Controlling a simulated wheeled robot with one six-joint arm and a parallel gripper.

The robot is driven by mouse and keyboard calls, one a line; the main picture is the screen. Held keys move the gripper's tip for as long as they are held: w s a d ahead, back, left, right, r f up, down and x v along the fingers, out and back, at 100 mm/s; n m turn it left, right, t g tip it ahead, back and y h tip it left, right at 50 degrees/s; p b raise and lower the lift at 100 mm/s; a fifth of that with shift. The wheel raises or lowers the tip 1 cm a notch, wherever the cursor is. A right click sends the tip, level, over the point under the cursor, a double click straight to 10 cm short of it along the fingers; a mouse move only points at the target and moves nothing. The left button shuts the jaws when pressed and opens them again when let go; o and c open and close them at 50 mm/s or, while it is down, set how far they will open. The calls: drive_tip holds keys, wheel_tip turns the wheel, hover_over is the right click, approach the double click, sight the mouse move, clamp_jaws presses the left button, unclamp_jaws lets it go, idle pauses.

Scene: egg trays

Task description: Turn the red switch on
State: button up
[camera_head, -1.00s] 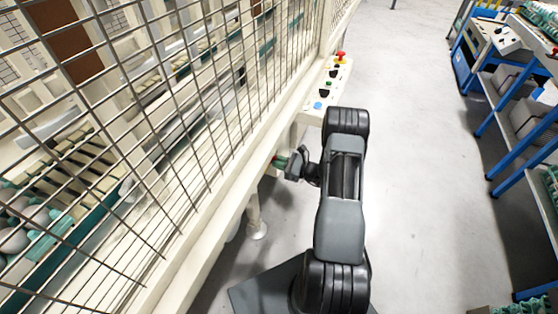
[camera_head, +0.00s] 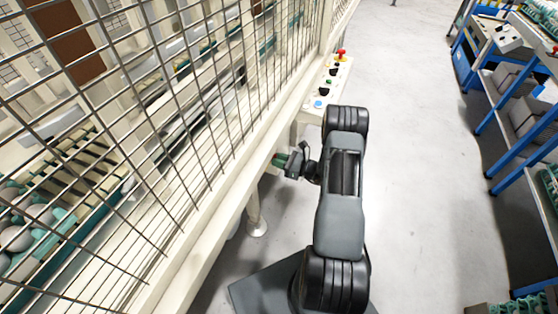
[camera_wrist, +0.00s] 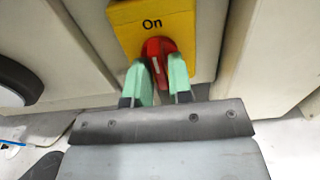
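The red switch (camera_wrist: 158,50) is a knob on a yellow plate (camera_wrist: 186,27) marked "On" in the wrist view. My gripper (camera_wrist: 157,70) has two green fingers, one on each side of the knob's lower part. They stand close together and look shut on it; the exact contact is hard to see. In the head view my gripper (camera_head: 281,161) points left at the underside of the fence frame, below the control panel. The switch is hidden there behind the frame.
A cream wire-mesh fence (camera_head: 190,130) runs along the left, with egg machinery behind it. A control panel (camera_head: 327,85) with several buttons stands beyond my arm. A blue shelf rack (camera_head: 515,150) stands at the right. The grey floor between is clear.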

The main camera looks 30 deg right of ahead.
drive_tip(key=o, duration=0.3)
drive_tip(key=p+v, duration=0.1)
drive_tip(key=v, duration=1.2)
drive_tip(key=shift+s+d+p, duration=0.25)
drive_tip(key=shift+d+p, duration=0.05)
drive_tip(key=shift+p, duration=0.1)
